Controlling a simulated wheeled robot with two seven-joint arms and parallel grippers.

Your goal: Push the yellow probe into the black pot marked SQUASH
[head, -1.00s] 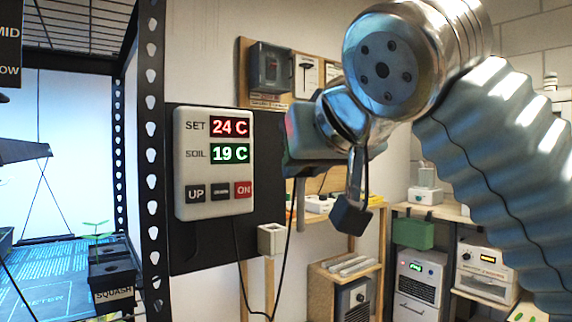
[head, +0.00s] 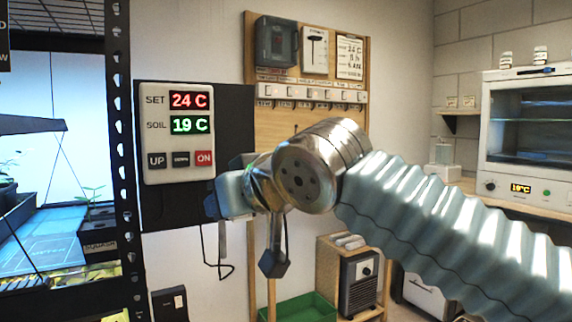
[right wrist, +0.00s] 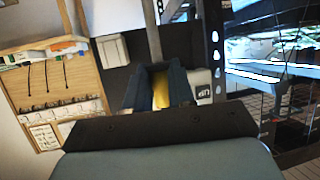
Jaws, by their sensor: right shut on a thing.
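The yellow probe (right wrist: 160,92) shows between the fingers of my right gripper in the right wrist view. Its thin grey rod (right wrist: 153,35) points away from the gripper. In the head view my right gripper (head: 222,197) is in front of the wall panel's lower right part, and the rod (head: 222,240) hangs below it; the yellow part is hidden there. The black pot marked SQUASH (head: 100,246) stands on the rack at the left with a small seedling. The gripper is well to the right of the pot, apart from it. My left gripper is out of view.
A black perforated rack post (head: 122,150) stands between the gripper and the pot. A tool board (head: 310,120), green bin (head: 305,308) and oven (head: 525,135) are behind.

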